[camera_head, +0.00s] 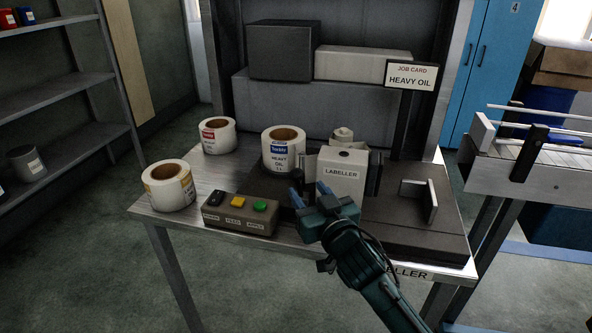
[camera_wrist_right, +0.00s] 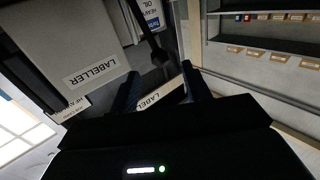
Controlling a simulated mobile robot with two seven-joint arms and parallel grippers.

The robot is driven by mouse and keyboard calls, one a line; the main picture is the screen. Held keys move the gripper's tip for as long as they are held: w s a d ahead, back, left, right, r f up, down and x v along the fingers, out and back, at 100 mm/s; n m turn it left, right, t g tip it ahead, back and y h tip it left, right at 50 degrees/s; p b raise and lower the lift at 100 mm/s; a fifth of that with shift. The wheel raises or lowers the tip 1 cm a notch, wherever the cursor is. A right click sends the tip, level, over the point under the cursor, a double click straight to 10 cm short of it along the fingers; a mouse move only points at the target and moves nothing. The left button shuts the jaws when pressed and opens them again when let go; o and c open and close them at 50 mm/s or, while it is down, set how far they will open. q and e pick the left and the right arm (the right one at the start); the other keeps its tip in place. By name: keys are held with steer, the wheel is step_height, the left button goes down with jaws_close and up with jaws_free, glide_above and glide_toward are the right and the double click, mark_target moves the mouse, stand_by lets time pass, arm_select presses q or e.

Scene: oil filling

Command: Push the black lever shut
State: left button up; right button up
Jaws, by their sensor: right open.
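The labeller (camera_head: 341,172) is a pale box with a dark base on the table. In the right wrist view the labeller (camera_wrist_right: 70,50) fills the upper left, its lettering upside down. A black lever (camera_wrist_right: 147,34) with a rounded end stands beside it there, between the labeller and a label roll, just beyond my fingertips. In the head view the lever is hard to make out among dark parts left of the labeller. My right gripper (camera_head: 309,192) is open and empty in front of the labeller's left side; its fingers also show in the right wrist view (camera_wrist_right: 163,84). My left gripper is out of view.
The heavy oil roll (camera_head: 284,150) stands left of the labeller, with a red-labelled roll (camera_head: 217,135) and a yellow-labelled roll (camera_head: 169,186) further left. A button box (camera_head: 240,213) is left of my gripper. An upright plate (camera_head: 431,200) stands at right.

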mark_target(297, 177)
steer(key=x, duration=0.9)
steer(key=shift+w+a+f, duration=0.1)
steer(key=shift+w, duration=0.15)
jaws_close()
